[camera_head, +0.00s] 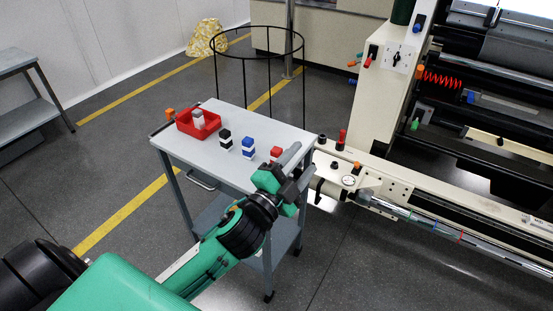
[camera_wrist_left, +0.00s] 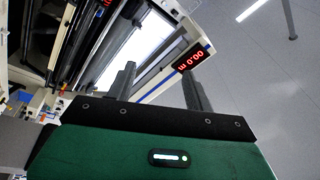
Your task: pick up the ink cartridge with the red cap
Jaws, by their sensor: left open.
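The ink cartridge with the red cap (camera_head: 275,153) stands on the grey cart top (camera_head: 192,153) near its right side. Its lower part is hidden behind my left gripper, so I cannot tell if they touch. My left gripper (camera_head: 293,168) is at the cart's right edge, just in front and to the right of the red cap. In the left wrist view its two fingers (camera_wrist_left: 157,75) are apart with nothing between them, and no cartridge shows there. My right gripper is in neither view.
A blue-capped cartridge (camera_head: 248,148) and a black-capped one (camera_head: 225,140) stand left of the red cap. A large cream machine (camera_head: 372,110) stands right of the cart. The cart's front left is clear.

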